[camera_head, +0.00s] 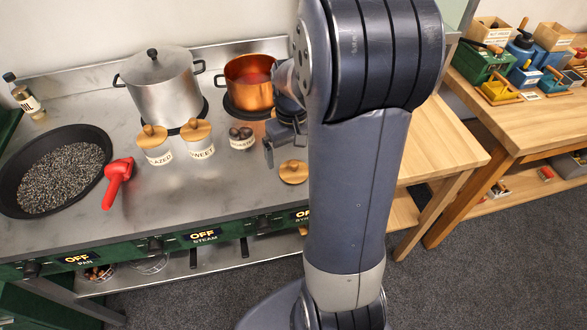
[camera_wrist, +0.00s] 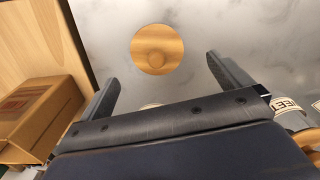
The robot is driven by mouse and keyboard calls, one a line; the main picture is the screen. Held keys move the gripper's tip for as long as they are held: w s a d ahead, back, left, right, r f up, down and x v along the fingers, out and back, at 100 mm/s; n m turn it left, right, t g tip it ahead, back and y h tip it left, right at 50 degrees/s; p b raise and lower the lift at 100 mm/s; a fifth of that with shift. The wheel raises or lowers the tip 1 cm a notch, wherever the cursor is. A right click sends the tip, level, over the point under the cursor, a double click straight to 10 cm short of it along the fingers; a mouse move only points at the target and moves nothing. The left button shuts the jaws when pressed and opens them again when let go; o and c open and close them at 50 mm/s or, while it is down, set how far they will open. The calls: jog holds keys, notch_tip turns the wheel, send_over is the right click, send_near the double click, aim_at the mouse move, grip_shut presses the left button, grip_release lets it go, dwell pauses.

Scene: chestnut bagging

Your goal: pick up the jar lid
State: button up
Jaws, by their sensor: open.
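The jar lid is a round, light wooden disc (camera_head: 293,172) with a knob, lying flat on the metal counter to the right of an open jar. In the wrist view the lid (camera_wrist: 157,49) lies beyond the fingertips, roughly centred between them. My gripper (camera_head: 284,149) is open and empty, above the counter just behind the lid in the head view. In the wrist view its two fingers (camera_wrist: 162,70) stand wide apart and do not touch the lid. My arm hides part of the counter to the right.
The open jar (camera_head: 242,139) holds dark round things. Two jars with wooden lids (camera_head: 154,144) (camera_head: 199,138) stand to its left. A copper pot (camera_head: 248,82), a steel pot (camera_head: 160,88), a black pan (camera_head: 100,151) and a red scoop (camera_head: 117,182) share the counter.

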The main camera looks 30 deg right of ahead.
aim_at(295, 163)
jog(key=f, duration=0.5)
jog(key=shift+s+d+f, duration=0.15)
jog(key=shift+s+d, duration=0.05)
jog(key=shift+s, duration=0.05)
jog(key=c, duration=1.1)
